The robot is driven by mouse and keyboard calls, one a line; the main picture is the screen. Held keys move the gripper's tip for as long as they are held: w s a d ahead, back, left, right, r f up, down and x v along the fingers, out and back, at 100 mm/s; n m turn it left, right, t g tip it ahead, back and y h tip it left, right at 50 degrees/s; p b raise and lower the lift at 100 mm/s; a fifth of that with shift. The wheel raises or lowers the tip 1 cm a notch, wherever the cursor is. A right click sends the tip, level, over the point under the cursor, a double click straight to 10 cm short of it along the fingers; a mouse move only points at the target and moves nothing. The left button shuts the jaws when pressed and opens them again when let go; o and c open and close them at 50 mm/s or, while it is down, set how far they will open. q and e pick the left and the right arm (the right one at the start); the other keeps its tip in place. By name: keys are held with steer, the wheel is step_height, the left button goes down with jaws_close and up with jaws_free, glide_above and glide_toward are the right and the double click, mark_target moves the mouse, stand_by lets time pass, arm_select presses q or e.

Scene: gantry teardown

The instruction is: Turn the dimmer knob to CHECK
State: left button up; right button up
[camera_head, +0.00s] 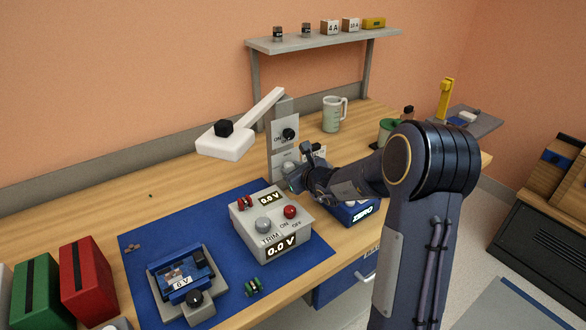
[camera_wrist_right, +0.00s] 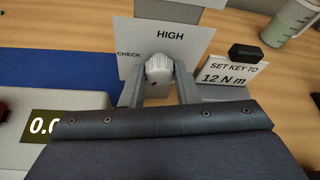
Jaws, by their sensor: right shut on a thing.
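The dimmer knob (camera_wrist_right: 159,68) is a pale ribbed knob on a white plate (camera_wrist_right: 196,40) in the right wrist view. HIGH is printed above it and CHECK to its left. My right gripper (camera_wrist_right: 160,80) has a finger on each side of the knob and is shut on it. A small dark mark shows low on the knob; I cannot tell which label it points to. In the head view my right gripper (camera_head: 298,178) is at the lower plate (camera_head: 284,157) of the grey post, and hides the knob. My left gripper is not in view.
A black knob (camera_head: 289,134) sits on the upper plate. A white lamp (camera_head: 226,143) reaches left from the post. The grey power box (camera_head: 262,240) stands close in front. A "SET KEY TO 12 N m" card (camera_wrist_right: 232,74) and a measuring jug (camera_head: 333,115) are to the right.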

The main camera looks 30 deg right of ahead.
steer(key=m+y+p, duration=0.1)
steer(key=p, duration=0.1)
steer(key=m+y+p, duration=0.1)
steer(key=m+p, duration=0.1)
steer(key=shift+d+r+p, duration=0.2)
steer(key=shift+d+p, duration=0.05)
steer(key=shift+p, duration=0.1)
steer(key=shift+m+y+p, duration=0.5)
steer(key=shift+m+p, duration=0.2)
steer(key=shift+p, duration=0.05)
steer(key=shift+d+f+m+y+p, duration=0.15)
steer(key=shift+m+y+p, duration=0.55)
steer(key=shift+m+p, duration=0.2)
steer(key=shift+f+m+y+p, duration=0.1)
steer(key=shift+m+y+p, duration=0.55)
steer(key=shift+m, duration=0.55)
steer(key=o, duration=1)
